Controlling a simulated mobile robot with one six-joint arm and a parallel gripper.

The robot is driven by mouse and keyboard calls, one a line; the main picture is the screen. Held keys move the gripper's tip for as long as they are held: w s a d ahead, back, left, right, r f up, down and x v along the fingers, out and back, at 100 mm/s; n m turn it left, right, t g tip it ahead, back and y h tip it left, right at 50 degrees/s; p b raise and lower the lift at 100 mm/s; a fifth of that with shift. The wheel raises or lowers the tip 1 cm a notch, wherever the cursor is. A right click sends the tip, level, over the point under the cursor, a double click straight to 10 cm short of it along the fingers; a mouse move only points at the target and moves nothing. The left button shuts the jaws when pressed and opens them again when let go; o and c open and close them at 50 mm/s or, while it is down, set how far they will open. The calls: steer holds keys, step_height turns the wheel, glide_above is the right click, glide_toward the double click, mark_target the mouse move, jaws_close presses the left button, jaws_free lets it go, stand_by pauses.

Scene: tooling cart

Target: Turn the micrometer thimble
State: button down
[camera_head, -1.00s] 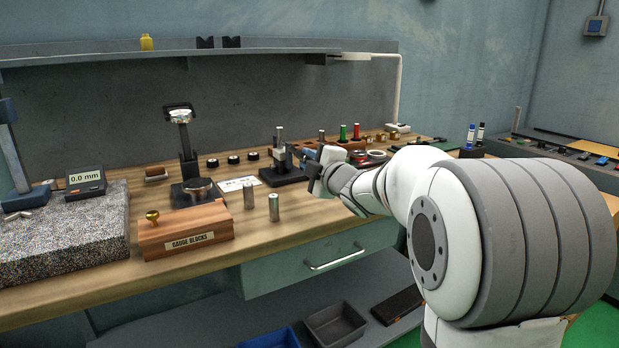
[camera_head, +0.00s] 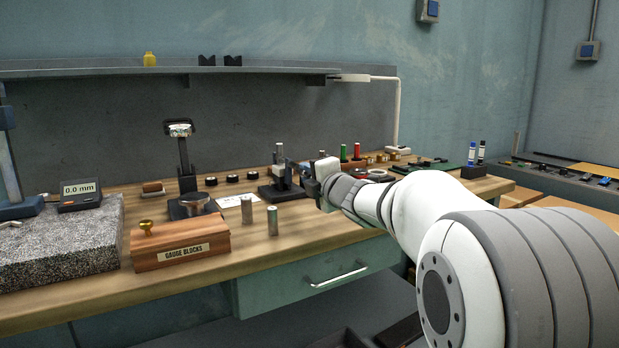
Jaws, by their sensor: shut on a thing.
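The micrometer (camera_head: 283,172) sits in a dark stand (camera_head: 281,193) on the wooden bench, with an upright silver cylinder showing behind it. It is small in the view and its scale cannot be read. My gripper (camera_head: 305,173) reaches in from the right at the micrometer's right end, where the thimble is. It is shut on the thimble. The fingers and my wrist hide most of the thimble, so its turn angle cannot be seen.
Two silver cylinders (camera_head: 272,221) and a wooden gauge block box (camera_head: 181,246) stand left of my arm. Green and red-topped gauges (camera_head: 357,152) stand behind my wrist. A shelf (camera_head: 120,69) runs above.

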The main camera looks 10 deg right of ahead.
steer(key=c, duration=1.6)
jaws_free()
steer(key=p+v, duration=0.1)
steer(key=v, duration=0.6)
steer(key=shift+s, duration=0.35)
steer(key=shift+d, duration=0.1)
